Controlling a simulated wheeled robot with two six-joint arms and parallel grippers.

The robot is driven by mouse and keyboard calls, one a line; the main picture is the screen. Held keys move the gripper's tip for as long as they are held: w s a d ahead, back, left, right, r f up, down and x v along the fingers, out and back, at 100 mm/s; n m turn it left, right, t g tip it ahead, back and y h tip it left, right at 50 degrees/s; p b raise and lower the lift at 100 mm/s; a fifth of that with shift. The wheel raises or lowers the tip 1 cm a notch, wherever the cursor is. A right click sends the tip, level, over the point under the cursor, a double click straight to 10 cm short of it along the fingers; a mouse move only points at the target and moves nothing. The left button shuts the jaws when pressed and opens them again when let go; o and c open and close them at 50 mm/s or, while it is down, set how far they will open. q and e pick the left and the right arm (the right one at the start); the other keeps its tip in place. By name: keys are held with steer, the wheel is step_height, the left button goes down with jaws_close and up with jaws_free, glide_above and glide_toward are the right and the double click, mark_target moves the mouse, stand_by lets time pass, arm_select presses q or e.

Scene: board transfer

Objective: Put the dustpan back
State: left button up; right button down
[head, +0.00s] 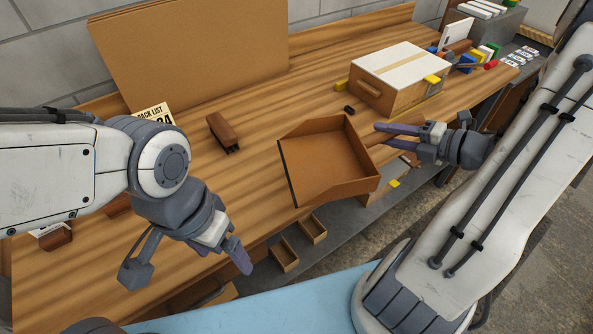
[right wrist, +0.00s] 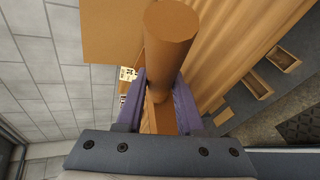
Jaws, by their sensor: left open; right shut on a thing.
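The brown dustpan (head: 335,165) is a shallow open tray with a dark front lip on its left side. In the head view it is over the front part of the wooden bench, tilted. I cannot tell whether it touches the bench top. My right gripper (head: 385,133) is at its right side, shut on the handle. In the right wrist view the round wooden handle (right wrist: 170,40) stands between the purple fingers of the right gripper (right wrist: 160,95). My left gripper (head: 236,254) is open and empty near the bench's front edge, left of the dustpan.
A small brown brush (head: 222,131) lies left of the dustpan. A white-topped wooden box (head: 403,75) stands behind my right gripper. A large cardboard panel (head: 190,50) and a printed list card (head: 156,113) are at the back left. Small open bins (head: 285,255) sit below the bench edge.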

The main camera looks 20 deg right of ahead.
mark_target(347, 141)
steer(key=w+a+f, duration=0.1)
steer(key=w+f, duration=0.1)
steer(key=w, duration=0.1)
steer(key=w+a+f+p, duration=0.1)
steer(key=w+f, duration=0.1)
steer(key=w, duration=0.2)
steer(key=w+a+f, duration=0.1)
steer(key=w+f, duration=0.1)
steer(key=w, duration=0.1)
steer(key=shift+w+a+f+p, duration=0.2)
steer(key=shift+a+f+p, duration=0.2)
step_height(347, 141, down, 4)
steer(key=shift+r+p, duration=0.15)
steer(key=shift+p, duration=0.3)
steer(key=shift+f+b, duration=0.3)
steer(key=c, duration=0.5)
jaws_free()
steer(key=shift+c, duration=0.2)
steer(key=shift+r, duration=0.1)
